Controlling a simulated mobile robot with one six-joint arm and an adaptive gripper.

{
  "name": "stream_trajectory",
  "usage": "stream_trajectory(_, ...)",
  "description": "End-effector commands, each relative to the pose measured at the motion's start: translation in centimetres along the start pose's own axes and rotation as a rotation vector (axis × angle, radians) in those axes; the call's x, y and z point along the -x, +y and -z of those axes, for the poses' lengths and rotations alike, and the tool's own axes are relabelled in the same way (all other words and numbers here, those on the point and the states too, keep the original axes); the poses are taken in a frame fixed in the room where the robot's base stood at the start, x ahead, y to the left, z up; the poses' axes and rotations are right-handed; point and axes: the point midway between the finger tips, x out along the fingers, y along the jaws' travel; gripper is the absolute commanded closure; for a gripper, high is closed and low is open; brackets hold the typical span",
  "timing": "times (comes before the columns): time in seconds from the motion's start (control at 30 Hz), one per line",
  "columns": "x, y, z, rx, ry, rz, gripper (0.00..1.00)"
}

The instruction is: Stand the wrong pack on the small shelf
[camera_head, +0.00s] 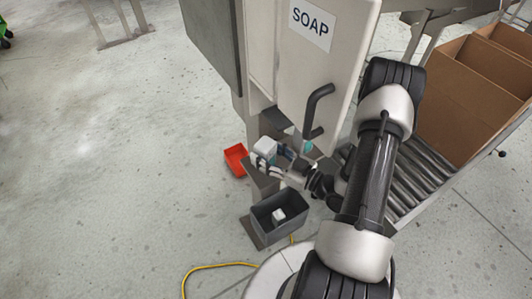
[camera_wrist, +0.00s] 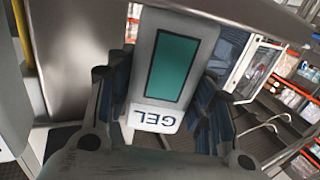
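My gripper (camera_head: 277,158) is shut on a pale pack (camera_head: 265,146), beside the lower part of the machine marked SOAP. In the wrist view this pack (camera_wrist: 174,65) has a teal panel and the word GEL, upside down in the picture. The dark fingers lie along its two sides. A small grey metal surface (camera_head: 262,183) shows below the gripper, between the red and grey bins; I cannot tell for sure whether it is the small shelf. Whether the held pack touches anything below is hidden.
A dark grey bin (camera_head: 261,222) with a small white pack (camera_head: 278,215) inside stands below the gripper. A red bin (camera_head: 230,162) is left of it. The SOAP machine (camera_head: 300,75) stands behind. Cardboard boxes (camera_head: 455,110) stand on a roller conveyor (camera_head: 418,170) at right. A yellow cable (camera_head: 205,267) lies on the floor.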

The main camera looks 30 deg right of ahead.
Motion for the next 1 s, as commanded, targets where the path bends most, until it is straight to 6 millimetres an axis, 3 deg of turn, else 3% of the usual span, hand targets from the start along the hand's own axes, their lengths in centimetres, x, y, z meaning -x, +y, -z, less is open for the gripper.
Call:
stream_trajectory(0.23,0.0,0.0,0.1,0.001,0.0,0.0,0.34)
stream_trajectory(0.63,0.1,0.0,0.6,0.001,0.0,0.0,0.34)
stream_trajectory(0.77,2.0,0.2,0.4,-0.001,0.0,-0.006,0.34)
stream_trajectory(1.0,7.0,0.2,0.5,-0.001,0.001,-0.009,0.34)
